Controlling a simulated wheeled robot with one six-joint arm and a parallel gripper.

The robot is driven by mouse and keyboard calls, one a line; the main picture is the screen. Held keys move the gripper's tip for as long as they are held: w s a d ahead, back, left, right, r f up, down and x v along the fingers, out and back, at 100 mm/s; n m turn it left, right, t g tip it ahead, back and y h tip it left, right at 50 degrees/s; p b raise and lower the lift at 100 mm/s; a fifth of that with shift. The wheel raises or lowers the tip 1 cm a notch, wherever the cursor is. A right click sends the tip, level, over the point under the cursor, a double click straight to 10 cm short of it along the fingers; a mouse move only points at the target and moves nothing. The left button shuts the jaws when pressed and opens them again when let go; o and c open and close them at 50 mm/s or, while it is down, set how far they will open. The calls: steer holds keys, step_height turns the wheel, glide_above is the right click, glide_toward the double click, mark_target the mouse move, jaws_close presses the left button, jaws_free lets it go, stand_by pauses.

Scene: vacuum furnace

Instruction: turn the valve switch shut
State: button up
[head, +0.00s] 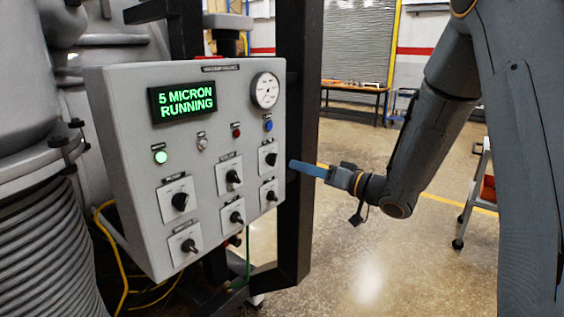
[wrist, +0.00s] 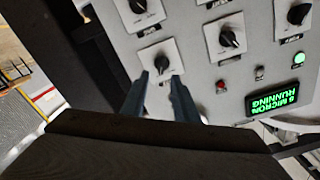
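A grey control panel (head: 130,130) carries several black rotary switches on white plates. Their labels are too small to read, so I cannot tell which is the valve switch. My gripper (head: 291,164), with blue fingers, is at the panel's right side, close to the upper right switch (head: 271,159). In the wrist view, which shows the panel upside down, my gripper (wrist: 159,75) is open. Its two fingertips point at that switch's knob (wrist: 162,64), one toward each side. The knob is not gripped; whether a fingertip touches it is unclear.
The display (head: 187,101) reads "5 MICRON RUNNING". A round gauge (head: 265,90), a blue button (head: 268,125), a red button (head: 236,132) and a lit green lamp (head: 160,157) are nearby. A dark post (head: 300,60) stands behind the panel. Open floor (head: 400,270) lies right.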

mark_target(276, 160)
steer(key=shift+p+x, duration=1.2)
steer(key=shift+x, duration=2.7)
steer(key=shift+s+a, duration=0.1)
jaws_close()
